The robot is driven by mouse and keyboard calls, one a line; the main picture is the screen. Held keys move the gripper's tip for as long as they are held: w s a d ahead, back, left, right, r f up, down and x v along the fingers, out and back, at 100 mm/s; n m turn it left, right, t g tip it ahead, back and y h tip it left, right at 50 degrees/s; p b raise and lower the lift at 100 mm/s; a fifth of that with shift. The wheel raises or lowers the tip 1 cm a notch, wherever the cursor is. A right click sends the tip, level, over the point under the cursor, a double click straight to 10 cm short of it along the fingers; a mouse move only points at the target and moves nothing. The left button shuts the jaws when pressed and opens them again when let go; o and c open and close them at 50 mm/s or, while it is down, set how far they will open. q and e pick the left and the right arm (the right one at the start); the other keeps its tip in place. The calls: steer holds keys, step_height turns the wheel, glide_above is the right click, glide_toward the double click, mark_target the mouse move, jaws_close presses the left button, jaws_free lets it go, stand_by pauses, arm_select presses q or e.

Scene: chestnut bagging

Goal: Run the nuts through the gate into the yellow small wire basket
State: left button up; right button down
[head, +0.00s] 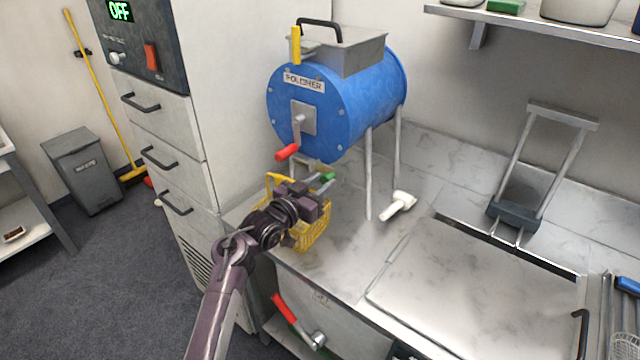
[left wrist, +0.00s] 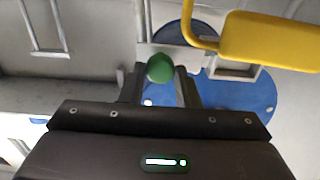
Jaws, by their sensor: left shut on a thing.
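The yellow small wire basket (head: 313,236) stands on the counter under the front of the blue drum (head: 340,105), partly hidden by my left arm. The gate's green knob (head: 328,177) shows at the drum's lower outlet, above the basket. My left gripper (head: 321,187) is at this knob, shut on it. In the left wrist view, the green knob (left wrist: 160,68) sits between the fingers of my left gripper (left wrist: 160,88). A yellow bar (left wrist: 270,40), seemingly the basket's handle, is close to the right. No nuts can be made out. My right gripper is not in view.
The drum has a red-handled crank (head: 288,151) just above my left gripper. A white tool (head: 398,205) lies on the counter (head: 335,265) to the right. A grey cabinet (head: 170,150) stands to the left. A flat metal panel (head: 470,300) is at the right.

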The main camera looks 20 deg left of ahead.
arm_select(q)
jaws_close()
steer(key=d, duration=0.1)
steer(key=s+d+p, duration=0.1)
steer(key=d, duration=0.1)
steer(key=s+d, duration=0.1)
steer(key=d, duration=0.1)
steer(key=shift+d, duration=0.2)
steer(key=o, duration=0.7)
jaws_free()
steer(key=shift+d, duration=0.1)
steer(key=shift+o, duration=1.1)
steer(key=shift+d, duration=0.1)
